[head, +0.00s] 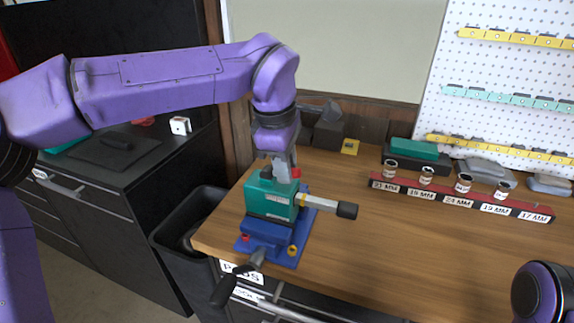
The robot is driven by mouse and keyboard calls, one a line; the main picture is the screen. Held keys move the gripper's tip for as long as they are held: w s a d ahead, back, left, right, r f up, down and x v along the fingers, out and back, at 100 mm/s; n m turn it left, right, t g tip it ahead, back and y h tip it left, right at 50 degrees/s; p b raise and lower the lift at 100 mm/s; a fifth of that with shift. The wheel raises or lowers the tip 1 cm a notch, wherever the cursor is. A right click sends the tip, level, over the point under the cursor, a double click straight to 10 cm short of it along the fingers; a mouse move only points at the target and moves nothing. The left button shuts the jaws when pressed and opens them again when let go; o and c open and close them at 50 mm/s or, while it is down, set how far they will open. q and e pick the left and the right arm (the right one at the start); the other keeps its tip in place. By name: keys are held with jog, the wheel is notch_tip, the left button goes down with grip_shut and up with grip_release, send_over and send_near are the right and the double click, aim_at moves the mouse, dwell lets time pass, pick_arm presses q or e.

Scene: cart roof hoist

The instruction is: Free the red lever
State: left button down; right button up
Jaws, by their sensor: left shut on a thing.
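A teal block (270,198) sits in a blue vise-like fixture (262,232) at the front left corner of the wooden bench. A silver bar with a black grip (345,210) sticks out from it to the right. Small red parts, seemingly the red lever (295,173), show at the block's top beside my fingers. My left gripper (283,172) points down there and is shut on what looks like this lever, which the fingers mostly hide. My right gripper is out of view; only a purple part of that arm shows at the lower right.
A socket rack (455,197) with labelled sockets stands on the bench at the right. A dark crank handle (225,290) juts over the bench's front edge. A black bin (175,245) stands left of the bench. The bench's middle is clear.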

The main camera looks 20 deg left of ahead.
pick_arm(q)
jog(key=shift+a+r+h, duration=0.15)
jog(key=shift+a+h, duration=0.1)
jog(key=shift+h, duration=0.35)
jog(key=shift+a+r+h, duration=0.15)
jog(key=shift+a+h, duration=0.05)
jog(key=shift+h, duration=0.4)
jog(key=shift+a+r+n+h, duration=0.15)
jog(key=shift+a+n+h, duration=0.15)
jog(key=shift+h, duration=0.6)
jog(key=a+h+b, duration=0.1)
jog(key=h+b, duration=0.1)
jog(key=shift+r+h, duration=0.1)
jog(key=shift+h, duration=0.2)
jog(key=a+h+b, duration=0.1)
jog(key=h+b, duration=0.1)
jog(key=b, duration=0.1)
jog(key=a+h+b, duration=0.1)
jog(key=h+b, duration=0.2)
jog(key=b, duration=0.1)
jog(key=shift+a+n, duration=0.2)
jog(key=shift+n, duration=0.2)
jog(key=shift+a+r+h+b, duration=0.2)
jog(key=shift+h+b, duration=0.5)
jog(key=shift+b, duration=0.45)
jog(key=c, duration=0.9)
grip_release()
jog(key=shift+w+r, duration=0.1)
